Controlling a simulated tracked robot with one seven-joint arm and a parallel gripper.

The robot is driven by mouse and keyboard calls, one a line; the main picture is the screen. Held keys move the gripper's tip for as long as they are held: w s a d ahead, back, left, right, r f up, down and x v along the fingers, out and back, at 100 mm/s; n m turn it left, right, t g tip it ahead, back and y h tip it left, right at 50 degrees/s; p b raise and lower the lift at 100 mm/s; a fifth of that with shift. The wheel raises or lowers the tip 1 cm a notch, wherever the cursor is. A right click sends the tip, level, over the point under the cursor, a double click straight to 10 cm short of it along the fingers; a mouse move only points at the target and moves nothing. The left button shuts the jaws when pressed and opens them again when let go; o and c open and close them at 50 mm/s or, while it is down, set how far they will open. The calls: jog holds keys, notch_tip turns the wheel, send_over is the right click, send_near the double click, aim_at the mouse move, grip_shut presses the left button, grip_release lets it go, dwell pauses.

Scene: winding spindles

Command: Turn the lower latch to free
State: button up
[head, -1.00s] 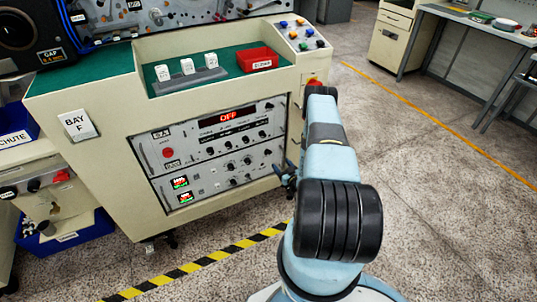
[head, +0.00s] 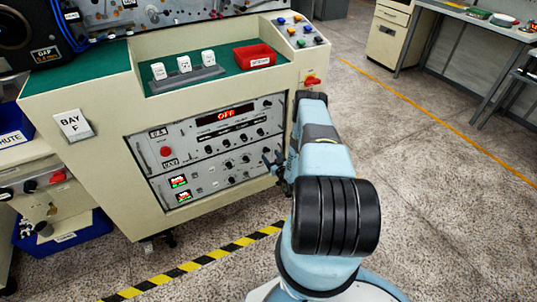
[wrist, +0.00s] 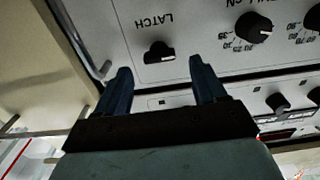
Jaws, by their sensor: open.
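The latch knob (wrist: 159,52) is a small black knob on a light grey panel, with the word LATCH upside down above it in the wrist view. A pale mark shows at its lower right edge; I cannot read any position label. My gripper (wrist: 160,65) is open, with its two dark blue fingertips on either side of the knob in the picture. They look short of the knob, not closed on it. In the head view my gripper (head: 272,158) is at the right edge of the control panel (head: 215,185), and the latch cannot be made out there.
A scale knob (wrist: 253,28) sits right of the latch in the wrist view. A second panel with knobs (wrist: 278,102) lies below it there. The floor to the right is clear.

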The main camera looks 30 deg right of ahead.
aim_at(266, 150)
jog(key=shift+w, duration=1.7)
jog(key=shift+c, duration=0.2)
jog(key=c, duration=1)
